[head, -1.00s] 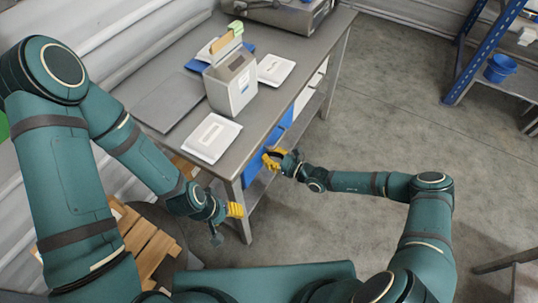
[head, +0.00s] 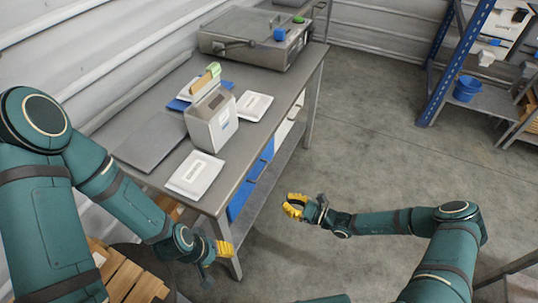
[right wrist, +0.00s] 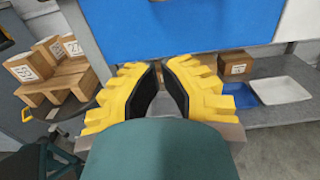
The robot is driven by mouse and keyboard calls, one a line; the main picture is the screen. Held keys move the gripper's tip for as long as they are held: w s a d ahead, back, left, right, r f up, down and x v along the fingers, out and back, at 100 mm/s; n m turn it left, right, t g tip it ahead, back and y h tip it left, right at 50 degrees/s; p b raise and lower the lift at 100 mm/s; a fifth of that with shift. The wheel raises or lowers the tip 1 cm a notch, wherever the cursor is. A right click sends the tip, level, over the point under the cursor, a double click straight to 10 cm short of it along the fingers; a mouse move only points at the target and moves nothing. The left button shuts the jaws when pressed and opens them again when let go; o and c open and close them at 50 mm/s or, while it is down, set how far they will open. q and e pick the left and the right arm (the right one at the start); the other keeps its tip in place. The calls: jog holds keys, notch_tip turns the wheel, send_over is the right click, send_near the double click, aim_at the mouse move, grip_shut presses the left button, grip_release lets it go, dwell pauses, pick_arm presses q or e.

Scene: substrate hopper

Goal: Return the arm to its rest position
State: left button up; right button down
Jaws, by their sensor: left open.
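My left gripper (head: 225,249) has yellow fingers. It is open and empty, low beside the near end of the metal table, left of the table leg. My right gripper (head: 294,207) is out over the bare floor, right of the table, and touches nothing in the head view. In the right wrist view its yellow fingers (right wrist: 160,72) with black pads lean toward each other, with a narrow gap at the tips. Nothing is seen held between them. I cannot tell whether it counts as open or shut.
The metal table (head: 150,108) carries a grey hopper box (head: 211,125), white packets (head: 195,175) and a large machine (head: 250,38). A blue shelf rack (head: 440,70) with a blue bucket (head: 467,89) stands at right. The floor between is clear.

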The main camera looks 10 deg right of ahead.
jog(key=shift+s, duration=0.1)
jog(key=s+a+f+n+g+h, duration=0.1)
jog(key=s+a+n+g+h, duration=0.1)
jog(key=s+a+n+g, duration=0.3)
jog(key=s+a+n+g+h, duration=0.2)
jog(key=s+a+n+g, duration=0.1)
jog(key=s+n+g, duration=0.4)
jog(key=s+d+r+n+t+h, duration=0.3)
jog(key=s+d+r+n+h, duration=0.1)
jog(key=n, duration=0.7)
notch_tip(320, 180, up, 3)
jog(key=s+h, duration=0.1)
jog(key=h, duration=0.2)
jog(key=shift+d+f+t, duration=0.15)
jog(key=shift+f+t, duration=0.05)
jog(key=shift+t, duration=0.1)
